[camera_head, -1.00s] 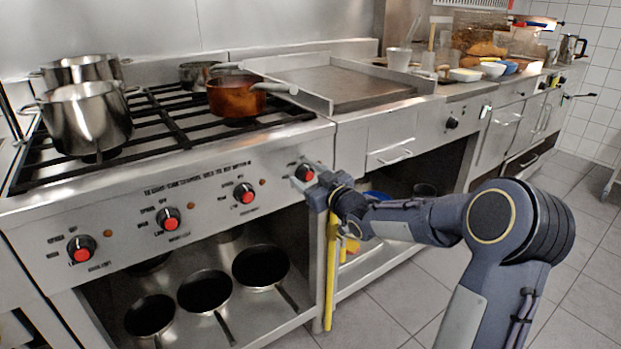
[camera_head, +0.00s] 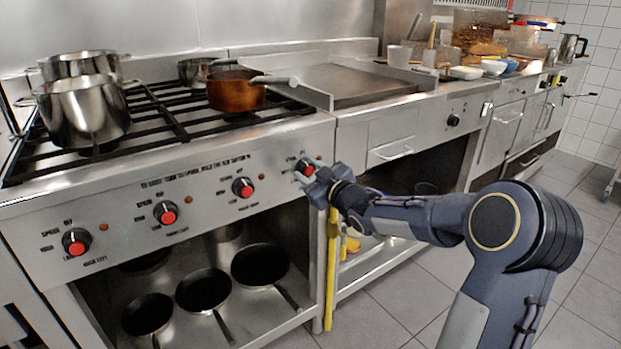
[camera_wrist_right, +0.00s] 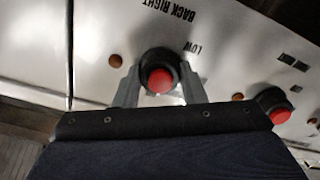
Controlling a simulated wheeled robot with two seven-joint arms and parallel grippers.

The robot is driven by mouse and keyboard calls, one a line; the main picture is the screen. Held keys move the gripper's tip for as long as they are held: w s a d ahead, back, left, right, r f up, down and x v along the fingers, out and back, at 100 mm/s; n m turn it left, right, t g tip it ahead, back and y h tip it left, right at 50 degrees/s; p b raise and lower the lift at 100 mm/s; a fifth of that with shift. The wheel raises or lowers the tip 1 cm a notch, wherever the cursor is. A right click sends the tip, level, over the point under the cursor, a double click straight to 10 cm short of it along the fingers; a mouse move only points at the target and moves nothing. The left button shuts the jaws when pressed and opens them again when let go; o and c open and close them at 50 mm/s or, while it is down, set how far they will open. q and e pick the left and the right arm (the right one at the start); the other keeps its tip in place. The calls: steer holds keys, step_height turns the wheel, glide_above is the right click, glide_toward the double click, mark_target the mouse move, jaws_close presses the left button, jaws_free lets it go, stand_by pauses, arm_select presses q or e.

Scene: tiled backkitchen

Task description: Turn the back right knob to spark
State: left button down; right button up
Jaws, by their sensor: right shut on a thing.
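The back right knob (camera_head: 306,168), black with a red face, is the rightmost knob on the stove's front panel. In the right wrist view the knob (camera_wrist_right: 158,76) sits between the two grey fingers, under the printed label "BACK RIGHT" and beside "LOW". My right gripper (camera_head: 311,173) is shut on this knob, one finger on either side of it. It also shows in the right wrist view (camera_wrist_right: 160,88). The gripper partly hides the knob and its markings in the head view. My left gripper is not in view.
Three other red-faced knobs line the panel to the left: one (camera_head: 243,187), another (camera_head: 165,212) and the leftmost (camera_head: 76,241). Pots (camera_head: 84,110) and a copper pan (camera_head: 236,91) stand on the burners. A yellow bar (camera_head: 331,270) hangs below my gripper. The floor at the right is clear.

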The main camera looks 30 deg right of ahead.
steer(key=n+b, duration=0.2)
steer(key=n, duration=0.1)
steer(key=shift+f, duration=0.2)
steer(key=shift+r+n+b, duration=0.1)
steer(key=shift+n+b, duration=0.65)
steer(key=shift+n, duration=0.55)
steer(key=o, duration=1)
steer(key=shift+s+r, duration=0.1)
steer(key=shift+s, duration=0.05)
steer(key=s, duration=0.2)
steer(key=s+p, duration=0.1)
steer(key=s, duration=0.4)
steer(key=shift+s+d+p, duration=0.3)
steer(key=shift+d+p, duration=0.05)
